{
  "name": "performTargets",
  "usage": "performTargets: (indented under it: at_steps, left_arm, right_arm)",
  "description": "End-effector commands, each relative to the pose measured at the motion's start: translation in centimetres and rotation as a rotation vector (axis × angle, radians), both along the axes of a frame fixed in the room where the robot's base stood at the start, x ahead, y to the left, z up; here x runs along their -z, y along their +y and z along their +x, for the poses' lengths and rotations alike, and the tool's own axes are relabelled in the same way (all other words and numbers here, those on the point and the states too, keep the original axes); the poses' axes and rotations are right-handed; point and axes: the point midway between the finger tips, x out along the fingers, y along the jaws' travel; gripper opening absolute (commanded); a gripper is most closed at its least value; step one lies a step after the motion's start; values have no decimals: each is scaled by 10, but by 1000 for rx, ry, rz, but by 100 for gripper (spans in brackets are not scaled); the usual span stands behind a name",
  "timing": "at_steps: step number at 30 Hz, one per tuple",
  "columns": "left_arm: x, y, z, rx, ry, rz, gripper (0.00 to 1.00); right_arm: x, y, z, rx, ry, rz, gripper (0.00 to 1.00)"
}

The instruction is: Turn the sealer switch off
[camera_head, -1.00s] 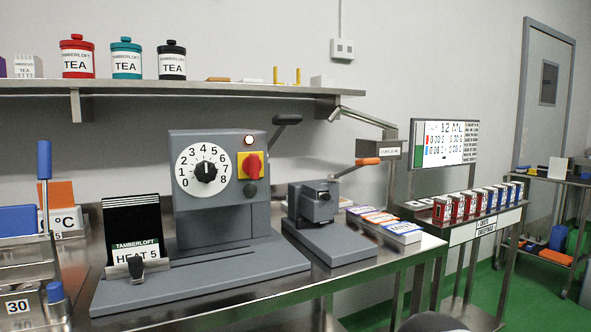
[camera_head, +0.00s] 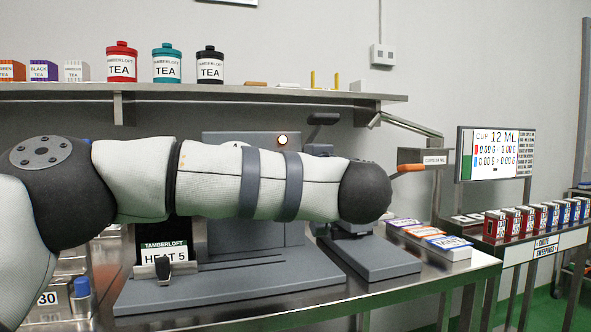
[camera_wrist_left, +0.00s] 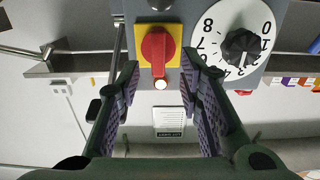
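The sealer (camera_head: 300,240) is a grey machine on the steel bench, and my left arm covers much of its front in the head view. Its red switch (camera_wrist_left: 155,50) on a yellow plate (camera_wrist_left: 174,42) shows in the wrist view, where the picture is upside down. The red handle lies along the vertical of that picture. My left gripper (camera_wrist_left: 160,66) is open, with its two fingers on either side of the switch and a gap on both sides. The gripper is hidden in the head view. The sealer's lamp (camera_head: 282,140) is lit. My right gripper is not in view.
The numbered dial (camera_wrist_left: 238,45) is close beside one finger. A black pouch labelled HEAT 5 (camera_head: 165,251) stands before the sealer. A shelf (camera_head: 200,91) with tea tins runs above.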

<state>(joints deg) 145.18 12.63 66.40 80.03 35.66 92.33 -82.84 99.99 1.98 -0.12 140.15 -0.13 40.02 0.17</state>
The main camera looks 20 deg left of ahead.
Motion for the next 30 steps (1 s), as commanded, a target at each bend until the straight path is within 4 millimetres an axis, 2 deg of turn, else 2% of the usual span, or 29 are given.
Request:
performTargets:
  at_steps: [3, 6, 16, 20, 21, 30]
  left_arm:
    - [2, 14, 20, -2, 2, -2, 33]
    - [1, 20, 30, 1, 0, 0, 33]
    - [0, 23, 35, 3, 0, 1, 33]
    - [0, 23, 35, 3, 0, 1, 4]
    - [0, 23, 35, 3, 0, 1, 0]
    - [-3, 23, 34, 3, -11, -9, 0]
  right_arm:
    - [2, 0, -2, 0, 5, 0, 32]
    - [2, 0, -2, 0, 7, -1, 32]
    - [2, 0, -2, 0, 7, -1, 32]
    - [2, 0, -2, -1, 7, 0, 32]
    - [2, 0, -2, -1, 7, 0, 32]
    - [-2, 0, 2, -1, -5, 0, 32]
